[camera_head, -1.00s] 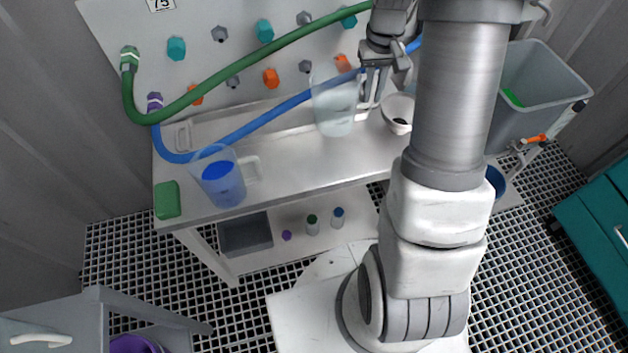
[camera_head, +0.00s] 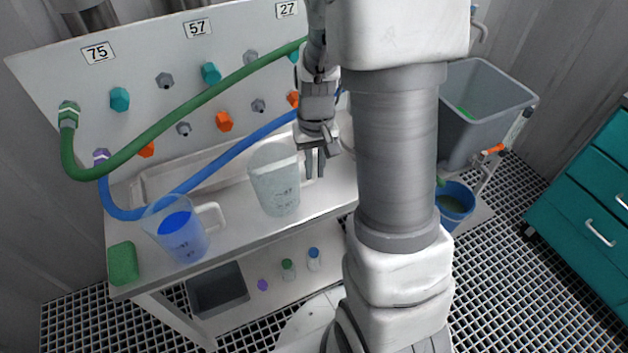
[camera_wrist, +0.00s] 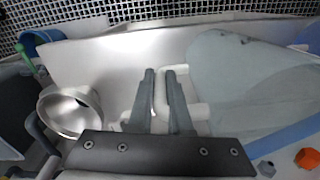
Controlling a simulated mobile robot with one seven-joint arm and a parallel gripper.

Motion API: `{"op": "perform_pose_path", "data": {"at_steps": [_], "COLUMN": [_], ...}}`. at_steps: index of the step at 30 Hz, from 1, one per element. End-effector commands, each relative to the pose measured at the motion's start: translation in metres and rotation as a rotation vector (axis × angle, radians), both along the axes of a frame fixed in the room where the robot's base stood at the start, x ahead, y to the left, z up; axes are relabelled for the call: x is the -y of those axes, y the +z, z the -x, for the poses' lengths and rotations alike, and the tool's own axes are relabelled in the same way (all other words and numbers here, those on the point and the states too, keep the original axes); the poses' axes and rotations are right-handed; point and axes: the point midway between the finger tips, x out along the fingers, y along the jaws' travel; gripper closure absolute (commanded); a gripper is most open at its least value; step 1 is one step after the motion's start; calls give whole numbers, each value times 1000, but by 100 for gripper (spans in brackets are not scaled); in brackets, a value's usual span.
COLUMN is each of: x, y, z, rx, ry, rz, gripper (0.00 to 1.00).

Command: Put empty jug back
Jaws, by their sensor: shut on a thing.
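A clear, pale, translucent jug (camera_head: 275,182) is upright over the right part of the steel bench (camera_head: 240,235). My gripper (camera_head: 315,165) is at its right side. In the wrist view, my gripper's two fingers (camera_wrist: 161,80) are closed around the pale handle (camera_wrist: 198,108) of the clear jug (camera_wrist: 235,80). I cannot tell whether the jug's base touches the bench. No coloured liquid shows in it. Another clear jug (camera_head: 178,232) with blue contents stands at the bench's left end, its handle to the right.
A green sponge (camera_head: 123,263) lies at the bench's left corner. Green (camera_head: 200,100) and blue (camera_head: 235,150) hoses cross behind the jugs. A metal funnel-like bowl (camera_wrist: 70,112) is near my gripper. A grey bin (camera_head: 485,110) and blue bucket (camera_head: 455,203) stand right.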

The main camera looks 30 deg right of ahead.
Motion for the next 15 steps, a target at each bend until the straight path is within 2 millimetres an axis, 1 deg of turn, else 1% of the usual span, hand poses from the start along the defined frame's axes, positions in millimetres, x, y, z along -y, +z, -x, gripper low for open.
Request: {"op": "perform_pose_path", "data": {"at_steps": [2, 9, 15], "x": [-1, 0, 0], "y": [-6, -39, -40], "z": [0, 0, 0], "rx": [0, -1, 1], "ry": [-1, -1, 0], "rz": [0, 0, 0], "gripper": [100, 100, 100]}}
